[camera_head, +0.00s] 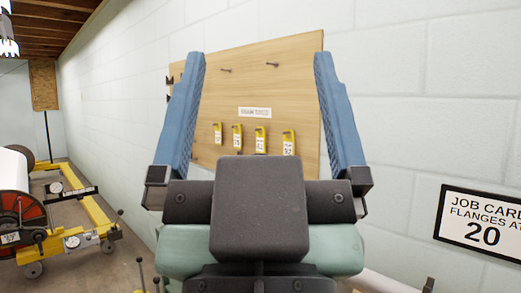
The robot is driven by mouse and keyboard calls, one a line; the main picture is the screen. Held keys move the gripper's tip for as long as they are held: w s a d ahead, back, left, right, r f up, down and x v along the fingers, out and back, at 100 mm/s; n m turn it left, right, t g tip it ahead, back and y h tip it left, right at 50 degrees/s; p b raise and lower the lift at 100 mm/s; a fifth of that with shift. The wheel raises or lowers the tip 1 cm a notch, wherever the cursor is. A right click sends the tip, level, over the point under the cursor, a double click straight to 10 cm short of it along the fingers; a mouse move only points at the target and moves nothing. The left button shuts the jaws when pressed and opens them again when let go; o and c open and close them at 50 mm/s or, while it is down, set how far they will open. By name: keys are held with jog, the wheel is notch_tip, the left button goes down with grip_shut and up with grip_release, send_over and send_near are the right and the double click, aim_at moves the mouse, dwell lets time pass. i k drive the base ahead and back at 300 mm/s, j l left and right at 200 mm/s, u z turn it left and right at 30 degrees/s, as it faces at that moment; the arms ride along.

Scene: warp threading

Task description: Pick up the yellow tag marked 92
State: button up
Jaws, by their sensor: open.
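Several yellow tags with white number labels hang in a row on a wooden board (290,75) on the wall. The rightmost tag (289,143) looks largest. The others are a tag beside it (261,140), one further left (238,136) and the leftmost (218,133). Their numbers are too small to read surely, so I cannot tell which is marked 92. My gripper (257,60) is open and empty, its two blue fingers wide apart in front of the board. The tags show between the fingers, apart from them. The dark gripper body hides the area below the tags.
A white sign (254,112) and bare pegs (272,64) are on the board above the tags. A job card sign (482,222) hangs on the block wall at right. A yellow-framed machine (75,225) with a red wheel stands on the floor at left.

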aim_at(288, 144)
jog(key=i+z, duration=0.1)
jog(key=i, duration=0.4)
jog(key=i+j+z, duration=0.1)
jog(key=i, duration=0.4)
jog(key=i+j+z, duration=0.1)
jog(key=i, duration=0.4)
jog(key=i+j, duration=0.3)
jog(key=i, duration=0.2)
jog(key=l+z, duration=0.05)
